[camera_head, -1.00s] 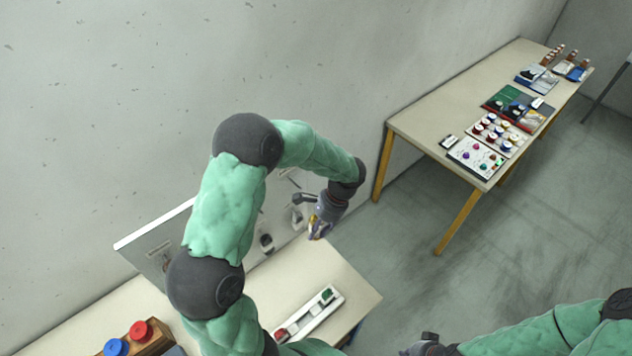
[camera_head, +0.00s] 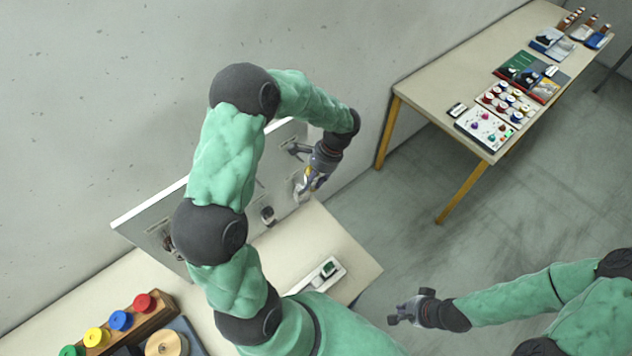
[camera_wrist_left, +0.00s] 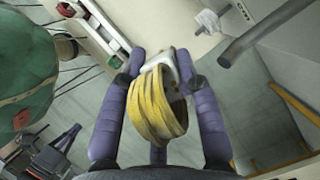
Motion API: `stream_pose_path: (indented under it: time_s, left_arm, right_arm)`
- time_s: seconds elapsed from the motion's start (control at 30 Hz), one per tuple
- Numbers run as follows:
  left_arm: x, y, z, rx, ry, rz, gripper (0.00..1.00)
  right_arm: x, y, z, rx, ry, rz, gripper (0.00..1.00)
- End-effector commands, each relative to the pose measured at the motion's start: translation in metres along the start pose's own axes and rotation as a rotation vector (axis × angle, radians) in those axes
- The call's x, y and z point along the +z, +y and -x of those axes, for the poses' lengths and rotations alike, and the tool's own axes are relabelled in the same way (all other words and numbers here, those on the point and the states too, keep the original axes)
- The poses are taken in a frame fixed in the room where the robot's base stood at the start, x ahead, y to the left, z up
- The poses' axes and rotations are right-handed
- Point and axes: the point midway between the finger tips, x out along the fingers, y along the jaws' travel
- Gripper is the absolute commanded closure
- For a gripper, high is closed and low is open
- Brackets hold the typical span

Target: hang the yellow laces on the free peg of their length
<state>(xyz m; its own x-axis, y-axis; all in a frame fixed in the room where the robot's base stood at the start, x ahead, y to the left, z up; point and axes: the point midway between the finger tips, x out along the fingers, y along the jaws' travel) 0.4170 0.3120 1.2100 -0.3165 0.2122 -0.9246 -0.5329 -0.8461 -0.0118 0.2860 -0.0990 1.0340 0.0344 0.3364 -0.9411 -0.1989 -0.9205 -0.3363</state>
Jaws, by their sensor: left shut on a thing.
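The yellow laces (camera_wrist_left: 155,105) are a coiled loop with a white band, held between the fingers of my left gripper (camera_wrist_left: 160,90). In the head view my left gripper (camera_head: 308,184) is in front of the right part of the upright peg board (camera_head: 235,186), and the laces are only a small yellow patch there. A bare grey peg (camera_wrist_left: 262,32) shows at the upper right of the left wrist view, apart from the laces. Any length labels are too small to read. My right gripper (camera_head: 404,312) is over the floor; its finger opening is unclear.
White laces (camera_wrist_left: 208,20) hang near the bare peg. A dark bundle (camera_head: 267,214) hangs lower on the board. A white tray (camera_head: 322,276) lies on the near table, with coloured knobs (camera_head: 121,320) at lower left. A second table (camera_head: 425,90) stands far right.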

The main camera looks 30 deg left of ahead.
Motion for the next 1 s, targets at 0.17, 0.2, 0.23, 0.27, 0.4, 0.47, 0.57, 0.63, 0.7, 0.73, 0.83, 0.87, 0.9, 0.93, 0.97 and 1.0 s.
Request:
stream_pose_path:
  time_s: [0.17,0.2,0.23,0.27,0.4,0.47,0.57,0.63,0.7,0.73,0.83,0.87,0.9,0.93,0.97,1.0]
  left_arm:
    - [0.002,-0.009,-0.002,0.000,0.000,0.000,0.93]
    - [0.003,-0.011,-0.002,0.000,0.000,0.000,0.93]
    - [0.003,-0.012,-0.003,0.000,0.000,0.001,0.93]
    - [0.003,-0.014,-0.003,0.001,0.000,0.001,0.93]
    - [0.005,-0.021,-0.004,0.000,0.001,0.002,0.93]
    - [0.005,-0.024,-0.005,0.000,0.001,0.001,0.93]
    - [0.006,-0.029,-0.006,0.001,0.000,0.001,0.93]
    - [0.007,-0.032,-0.007,0.001,0.000,0.001,0.93]
    - [0.008,-0.035,-0.008,0.001,0.000,0.001,0.93]
    - [0.009,-0.037,-0.008,0.001,0.000,0.001,0.93]
    - [0.009,-0.042,-0.009,0.001,0.000,0.000,0.93]
    - [0.010,-0.043,-0.009,0.000,0.000,0.001,0.93]
    - [0.010,-0.045,-0.009,0.000,0.001,0.001,0.93]
    - [0.011,-0.047,-0.009,0.000,0.001,0.001,0.93]
    - [0.011,-0.049,-0.009,0.000,0.001,0.001,0.93]
    - [0.012,-0.051,-0.010,-0.001,0.001,0.001,0.93]
  right_arm:
    - [0.000,0.000,0.000,0.000,0.000,0.000,1.00]
    - [0.000,0.000,0.000,0.000,0.000,0.000,1.00]
    - [0.000,0.000,0.000,0.000,0.000,0.000,1.00]
    - [0.000,0.000,0.000,0.000,0.000,0.000,1.00]
    - [0.000,0.000,0.000,0.000,0.000,0.000,1.00]
    - [0.000,0.000,0.000,0.000,0.000,0.000,1.00]
    - [0.000,0.000,0.000,0.000,0.000,0.000,1.00]
    - [0.000,0.000,0.000,0.000,0.000,0.000,1.00]
    - [0.000,0.000,0.000,0.000,0.000,0.000,1.00]
    - [0.000,0.000,0.000,0.000,0.000,0.000,1.00]
    - [0.000,0.000,0.000,0.000,0.000,0.000,1.00]
    - [0.000,0.000,0.000,0.000,0.000,0.000,1.00]
    - [0.000,0.000,0.000,0.000,0.000,0.000,1.00]
    - [0.000,0.000,0.000,0.000,0.000,0.000,1.00]
    - [0.000,0.000,0.000,0.000,0.000,0.000,1.00]
    - [0.000,0.000,0.000,0.000,0.000,0.000,1.00]
